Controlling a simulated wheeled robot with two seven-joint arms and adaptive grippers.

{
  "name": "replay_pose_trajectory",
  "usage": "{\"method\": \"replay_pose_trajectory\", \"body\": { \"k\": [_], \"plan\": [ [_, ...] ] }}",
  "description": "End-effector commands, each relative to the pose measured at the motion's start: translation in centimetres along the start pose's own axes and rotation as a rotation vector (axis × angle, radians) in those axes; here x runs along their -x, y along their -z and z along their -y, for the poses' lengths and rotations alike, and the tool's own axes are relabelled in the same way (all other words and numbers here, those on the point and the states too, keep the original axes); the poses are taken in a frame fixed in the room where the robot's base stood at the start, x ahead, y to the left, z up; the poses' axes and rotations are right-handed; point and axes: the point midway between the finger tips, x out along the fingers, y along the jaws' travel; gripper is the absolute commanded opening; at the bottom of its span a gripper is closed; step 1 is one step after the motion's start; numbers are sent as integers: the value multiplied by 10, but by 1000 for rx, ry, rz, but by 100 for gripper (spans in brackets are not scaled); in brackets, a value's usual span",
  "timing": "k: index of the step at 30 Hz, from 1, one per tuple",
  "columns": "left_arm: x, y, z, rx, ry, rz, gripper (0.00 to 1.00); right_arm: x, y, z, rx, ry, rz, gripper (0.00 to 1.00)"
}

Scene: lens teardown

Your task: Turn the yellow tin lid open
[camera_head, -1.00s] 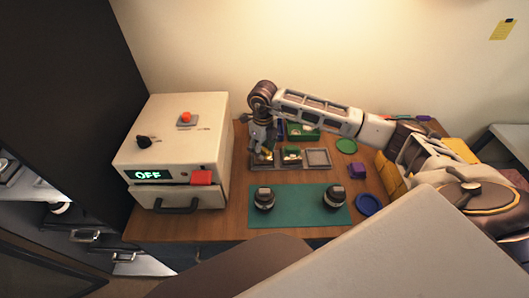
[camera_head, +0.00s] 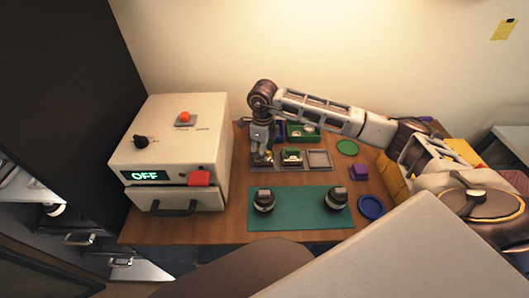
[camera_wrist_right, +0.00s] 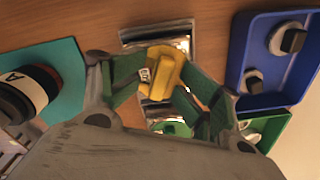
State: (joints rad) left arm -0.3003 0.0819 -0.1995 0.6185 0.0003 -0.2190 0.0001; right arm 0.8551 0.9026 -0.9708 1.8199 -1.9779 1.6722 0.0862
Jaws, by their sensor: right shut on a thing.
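The yellow tin lid (camera_wrist_right: 162,72) sits between my fingers in the right wrist view, above a shiny metal tray section. My right gripper (camera_wrist_right: 158,84) is shut on the lid, with a green-padded finger on each side. In the head view, my right gripper (camera_head: 262,157) points down at the left compartment of the grey tray (camera_head: 318,158) and mostly hides the lid. The tin's body under the lid cannot be made out. My left gripper is not in view.
A green tin (camera_head: 292,155) sits in the tray's middle compartment. A green bin (camera_head: 303,132) and a blue bin (camera_wrist_right: 240,75) stand behind. Two dark lenses stand on the teal mat (camera_head: 298,207) in front. A white box (camera_head: 175,145) reading OFF stands left.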

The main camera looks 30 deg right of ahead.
Motion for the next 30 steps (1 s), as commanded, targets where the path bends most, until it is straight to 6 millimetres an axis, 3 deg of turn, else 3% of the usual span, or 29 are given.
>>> {"method": "replay_pose_trajectory", "body": {
  "k": [21, 30],
  "plan": [
    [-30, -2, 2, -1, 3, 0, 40, -8, 2, -1, 420, -5, -8, 47],
    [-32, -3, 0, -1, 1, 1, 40, -6, 2, -1, 486, -6, -8, 47]
  ]
}}
